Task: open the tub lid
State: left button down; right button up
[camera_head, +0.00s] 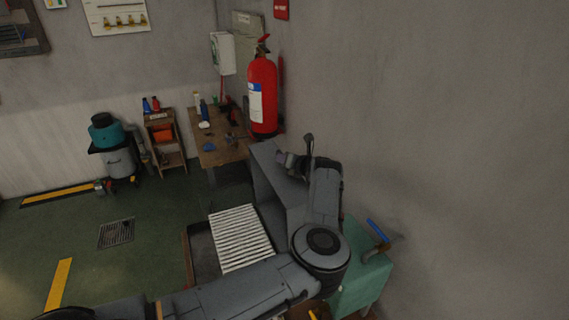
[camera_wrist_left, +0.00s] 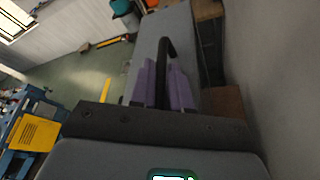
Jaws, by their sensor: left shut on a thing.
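A grey flat-sided panel (camera_head: 268,171), which looks like the tub lid, stands against the wall right of centre in the head view. It also fills the upper middle of the left wrist view (camera_wrist_left: 163,32). A black curved bar handle (camera_wrist_left: 169,47) lies in front of it. My left gripper (camera_wrist_left: 163,88) has its purple fingers shut on this handle, one on each side. In the head view my left gripper (camera_head: 294,162) is small and partly hidden by its own wrist. How far the lid is raised is hard to tell. My right gripper is not in view.
A white slatted grate (camera_head: 239,238) lies left of the grey panel. A wooden bench (camera_head: 222,156) and a red fire extinguisher (camera_head: 262,98) are behind. A green cabinet (camera_head: 362,284) with a blue-handled tool stands at right. The green floor on the left is open.

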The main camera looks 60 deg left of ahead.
pick_arm(q)
jog(key=c, duration=1.4)
grip_release()
jog(key=shift+c, duration=0.2)
notch_tip(320, 180, up, 3)
jog(key=b, duration=0.2)
send_over(303, 182)
jog(key=a, duration=0.2)
jog(key=shift+d, duration=0.2)
jog(key=shift+v, duration=0.8)
